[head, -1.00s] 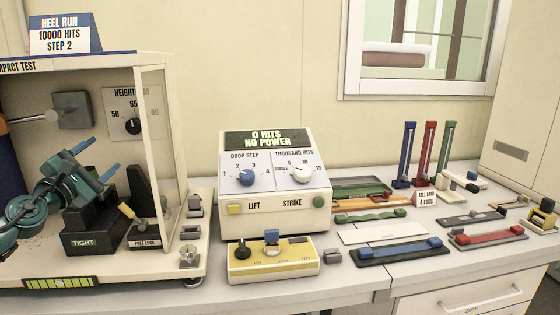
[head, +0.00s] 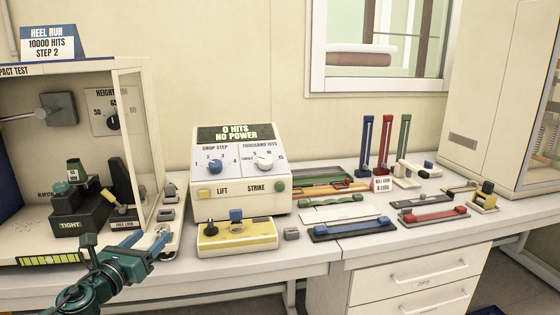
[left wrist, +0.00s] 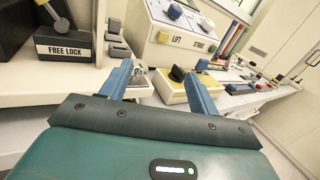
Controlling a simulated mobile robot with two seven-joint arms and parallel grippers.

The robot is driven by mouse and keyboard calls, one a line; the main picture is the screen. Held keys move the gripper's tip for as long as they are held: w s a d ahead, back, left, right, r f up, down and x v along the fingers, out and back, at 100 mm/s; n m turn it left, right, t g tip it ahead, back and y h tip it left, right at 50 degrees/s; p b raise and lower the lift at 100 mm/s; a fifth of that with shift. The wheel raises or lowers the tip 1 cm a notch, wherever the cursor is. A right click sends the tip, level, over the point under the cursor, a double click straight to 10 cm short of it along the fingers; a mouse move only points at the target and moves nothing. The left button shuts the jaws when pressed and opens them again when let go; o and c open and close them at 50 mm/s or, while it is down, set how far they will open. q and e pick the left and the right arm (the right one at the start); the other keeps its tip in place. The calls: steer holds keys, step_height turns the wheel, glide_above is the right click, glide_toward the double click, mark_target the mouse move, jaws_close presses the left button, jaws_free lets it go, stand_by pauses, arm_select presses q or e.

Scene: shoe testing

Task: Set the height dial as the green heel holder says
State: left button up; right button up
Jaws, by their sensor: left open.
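The height dial (head: 113,122) is a black knob on a white plate on the tester's back wall. The plate is marked HEIGHT, with 50 at left; the frame post partly covers its right side, and the exact setting is unclear. The green heel holder (head: 74,172) sits on the black block marked TIGHT, inside the tester. Its small white label is too small to read surely. My left gripper (head: 148,240) is open and empty, in front of the tester near the bench's front edge, well below the dial. It shows in the left wrist view (left wrist: 160,82). My right gripper is out of view.
The tester's frame post (head: 134,150) stands right of the dial. The control box (head: 240,170) reads 0 HITS, NO POWER. A yellow switch box (head: 255,238) is in front of it. A HEEL RUN sign (head: 50,44) reads 10000 HITS, STEP 2. Several coloured pieces lie at right.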

arm_select(q)
steer(key=s+d+f+n+g+p, duration=0.1)
steer(key=s+d+f+n+g, duration=0.1)
steer(key=s+d+f+n, duration=0.55)
steer(key=s+d+f+n+g, duration=0.2)
steer(key=s+d+f+n, duration=0.3)
steer(key=s+f+n, duration=0.5)
steer(key=s+d+f+n+g, duration=0.1)
steer(key=s+f+n, duration=0.2)
steer(key=s+n, duration=0.4)
steer(key=s+d+f+n+g+y, duration=0.1)
steer(key=s+d+f+n+g, duration=0.1)
steer(key=s+n, duration=0.5)
steer(key=n, duration=0.3)
steer(key=shift+s+d+f+p, duration=0.15)
steer(key=shift+s+f+p, duration=0.1)
steer(key=shift+f+p, duration=0.15)
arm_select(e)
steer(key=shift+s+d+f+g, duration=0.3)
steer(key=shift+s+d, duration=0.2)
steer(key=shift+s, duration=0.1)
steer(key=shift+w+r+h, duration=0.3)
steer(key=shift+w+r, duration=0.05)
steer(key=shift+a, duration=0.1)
